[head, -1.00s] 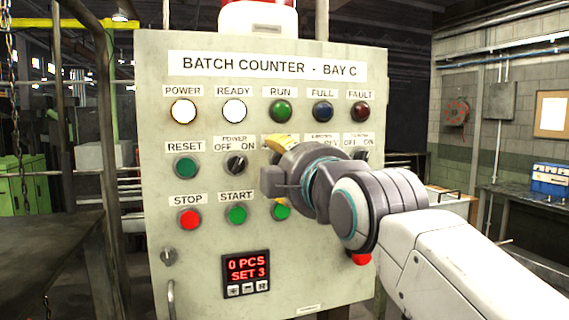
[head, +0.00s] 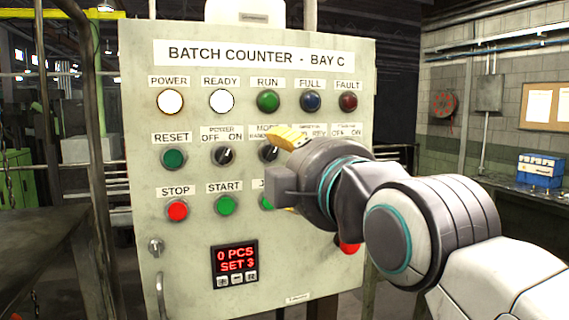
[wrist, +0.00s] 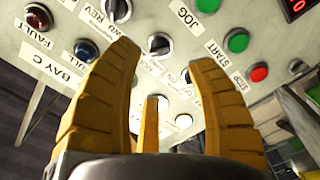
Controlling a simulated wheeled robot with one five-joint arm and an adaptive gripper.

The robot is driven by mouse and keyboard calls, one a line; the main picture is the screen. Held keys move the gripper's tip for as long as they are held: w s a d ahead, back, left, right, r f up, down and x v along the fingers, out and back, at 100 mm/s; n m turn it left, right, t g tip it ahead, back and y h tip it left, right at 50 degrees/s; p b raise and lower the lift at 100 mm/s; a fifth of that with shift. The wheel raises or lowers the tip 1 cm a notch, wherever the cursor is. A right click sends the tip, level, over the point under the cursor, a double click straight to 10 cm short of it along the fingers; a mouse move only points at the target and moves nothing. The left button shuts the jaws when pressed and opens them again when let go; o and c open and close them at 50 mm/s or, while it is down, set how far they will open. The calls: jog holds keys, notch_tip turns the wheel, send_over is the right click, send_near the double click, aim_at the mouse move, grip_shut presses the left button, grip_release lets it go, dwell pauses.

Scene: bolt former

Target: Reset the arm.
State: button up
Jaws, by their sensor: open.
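My gripper (head: 288,138) is in front of the panel's right half in the head view, its yellow fingers partly hidden by my wrist. In the wrist view its two yellow fingers (wrist: 160,58) are spread apart with nothing held between them. The grey control panel (head: 330,262), marked BATCH COUNTER - BAY C, stands behind it. A black mode knob (head: 268,153) shows just left of the fingers. My wrist and arm cover part of the panel's right-hand controls. I cannot tell exactly how far the fingertips are from the panel.
POWER (head: 170,101) and READY (head: 221,101) lamps are lit white. The counter display (head: 236,260) reads 0 PCS, SET 3. A red button (head: 349,248) shows below my arm. A dark table (head: 40,235) stands left; a workbench with a blue box (head: 539,170) stands right.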

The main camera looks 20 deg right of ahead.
jog(key=s+f+m+g, duration=0.3)
jog(key=f+m+g, duration=0.65)
jog(key=f, duration=1.45)
jog(key=s+f+m+g, duration=0.1)
jog(key=s+f+g, duration=0.1)
jog(key=s+f, duration=0.4)
jog(key=s+f+m+g, duration=0.1)
jog(key=s+f, duration=0.4)
jog(key=f, duration=0.6)
jog(key=shift+s+f+g, duration=0.3)
jog(key=shift+s+g, duration=0.05)
jog(key=shift+g, duration=0.5)
